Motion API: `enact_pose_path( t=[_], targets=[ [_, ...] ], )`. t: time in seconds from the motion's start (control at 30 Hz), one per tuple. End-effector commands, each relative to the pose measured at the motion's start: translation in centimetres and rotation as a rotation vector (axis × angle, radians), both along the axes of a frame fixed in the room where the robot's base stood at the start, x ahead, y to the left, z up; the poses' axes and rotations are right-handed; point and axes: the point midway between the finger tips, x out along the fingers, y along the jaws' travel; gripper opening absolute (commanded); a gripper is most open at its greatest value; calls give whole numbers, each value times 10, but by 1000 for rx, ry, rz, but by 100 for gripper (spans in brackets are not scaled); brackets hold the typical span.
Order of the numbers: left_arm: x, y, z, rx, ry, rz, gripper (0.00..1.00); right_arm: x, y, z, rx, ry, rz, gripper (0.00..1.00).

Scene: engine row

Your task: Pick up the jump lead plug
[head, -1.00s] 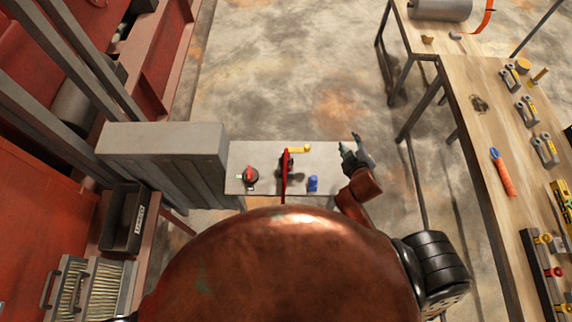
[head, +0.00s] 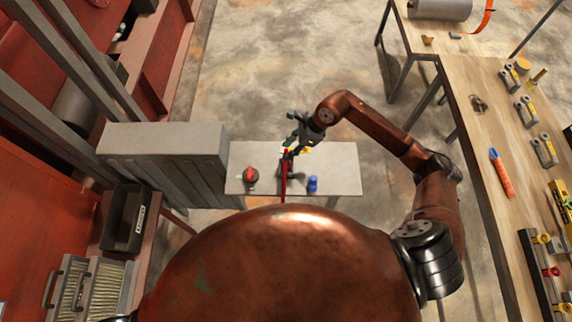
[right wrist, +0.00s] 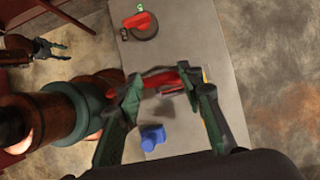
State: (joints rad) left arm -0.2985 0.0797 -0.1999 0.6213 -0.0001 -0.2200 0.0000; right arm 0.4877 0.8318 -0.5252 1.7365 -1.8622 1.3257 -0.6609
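A small grey table (head: 340,170) carries several small parts; I cannot tell for certain which is the jump lead plug. A long red piece with a dark part (head: 284,175) stands in the middle, and it also shows in the right wrist view (right wrist: 172,80). My right gripper (head: 290,147) is above its far end. In the right wrist view, the green fingers are apart, with the red piece between or below them; contact is unclear. A blue piece (head: 312,184) stands to its right. My left gripper (right wrist: 60,50) shows only in the right wrist view, its fingers apart and empty.
A red knob on a dark round base (head: 250,177) is at the table's left. A yellow piece (right wrist: 205,75) is partly hidden by my right gripper. A grey cabinet (head: 165,140) stands close left. A wooden bench (head: 478,150) with tools is at right.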

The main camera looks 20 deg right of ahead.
Motion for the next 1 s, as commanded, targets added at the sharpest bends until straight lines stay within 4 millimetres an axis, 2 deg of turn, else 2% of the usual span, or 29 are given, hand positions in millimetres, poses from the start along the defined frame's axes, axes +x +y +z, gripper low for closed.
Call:
enact_pose_path(
  t=[0.07,0.17,0.47,0.7,1.0],
  targets=[
    [-1,0,0,0,1,0,40,2,-17,-6,-71,3,16,35],
    [-2,0,2,0,2,0,40,3,-23,-14,-104,9,22,35],
    [-2,0,15,0,3,0,40,3,-9,-42,-101,13,23,35],
    [-2,0,27,0,2,0,40,6,4,-73,-101,10,21,35],
    [-2,0,27,0,2,0,40,7,6,-79,-103,9,22,35]
  ],
)
